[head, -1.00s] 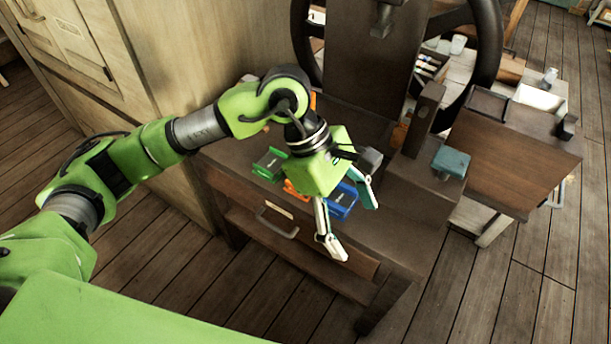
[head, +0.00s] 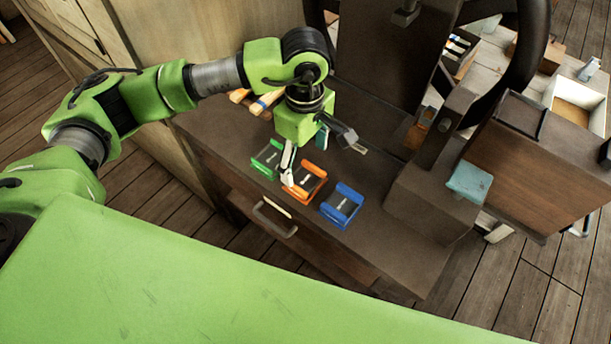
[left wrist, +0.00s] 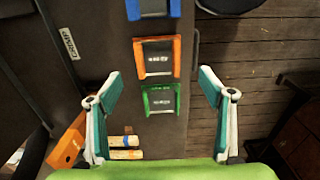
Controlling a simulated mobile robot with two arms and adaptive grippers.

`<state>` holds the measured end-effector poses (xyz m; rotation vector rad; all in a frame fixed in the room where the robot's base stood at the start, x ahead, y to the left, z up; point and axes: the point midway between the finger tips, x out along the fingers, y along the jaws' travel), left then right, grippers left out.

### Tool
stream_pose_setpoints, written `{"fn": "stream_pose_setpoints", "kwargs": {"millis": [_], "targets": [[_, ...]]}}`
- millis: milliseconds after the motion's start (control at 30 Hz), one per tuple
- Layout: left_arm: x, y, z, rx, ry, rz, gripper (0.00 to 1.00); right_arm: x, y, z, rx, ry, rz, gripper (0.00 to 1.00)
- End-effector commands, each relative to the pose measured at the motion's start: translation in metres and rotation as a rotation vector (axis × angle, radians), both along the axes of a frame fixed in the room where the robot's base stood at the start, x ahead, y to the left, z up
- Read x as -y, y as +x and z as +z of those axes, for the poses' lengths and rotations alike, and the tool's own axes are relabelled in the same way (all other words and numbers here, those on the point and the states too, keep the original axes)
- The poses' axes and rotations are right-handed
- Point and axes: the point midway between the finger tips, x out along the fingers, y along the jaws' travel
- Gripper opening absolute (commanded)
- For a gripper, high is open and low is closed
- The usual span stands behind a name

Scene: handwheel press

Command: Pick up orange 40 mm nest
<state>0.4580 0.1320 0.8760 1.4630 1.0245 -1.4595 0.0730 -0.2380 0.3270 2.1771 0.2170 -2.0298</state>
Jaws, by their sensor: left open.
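The orange nest (head: 306,184) sits on the dark bench top between the green nest (head: 268,158) and the blue nest (head: 342,205). In the left wrist view the orange nest (left wrist: 157,58) lies above the green nest (left wrist: 160,99) and below the blue nest (left wrist: 152,8). My left gripper (head: 306,161) is open and empty above the bench, over the green and orange nests; one finger hides part of the orange nest in the head view. In the left wrist view its fingers (left wrist: 163,90) stand wide to either side of the nests. My right gripper is not in view.
The dark press with its handwheel (head: 533,75) stands at the back right of the bench. Wooden-handled items (head: 262,103) lie at the back left. A drawer handle (head: 275,218) sticks out in front.

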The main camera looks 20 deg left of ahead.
Motion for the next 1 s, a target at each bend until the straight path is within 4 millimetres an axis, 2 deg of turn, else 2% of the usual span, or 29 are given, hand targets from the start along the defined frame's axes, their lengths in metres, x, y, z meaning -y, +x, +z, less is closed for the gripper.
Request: {"fn": "stream_pose_setpoints", "kwargs": {"millis": [167,267,433,600,867,967,1000], "targets": [[0.000,0.000,-0.019,0.000,-0.001,0.001,0.74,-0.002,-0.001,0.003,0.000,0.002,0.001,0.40],[0.000,0.000,-0.025,-0.002,-0.002,0.001,0.74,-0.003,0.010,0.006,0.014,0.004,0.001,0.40],[-0.001,0.001,-0.047,-0.004,-0.001,0.002,0.74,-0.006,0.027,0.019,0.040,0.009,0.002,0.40],[-0.001,0.002,-0.069,-0.002,-0.002,0.000,0.74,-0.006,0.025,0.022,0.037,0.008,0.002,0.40],[-0.001,0.003,-0.074,0.001,-0.003,0.000,0.74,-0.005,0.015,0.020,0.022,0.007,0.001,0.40],[-0.001,0.003,-0.074,0.002,-0.002,0.000,0.53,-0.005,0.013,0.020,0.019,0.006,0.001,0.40],[-0.001,0.003,-0.073,0.002,-0.002,0.000,0.42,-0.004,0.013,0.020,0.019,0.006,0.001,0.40]]}}
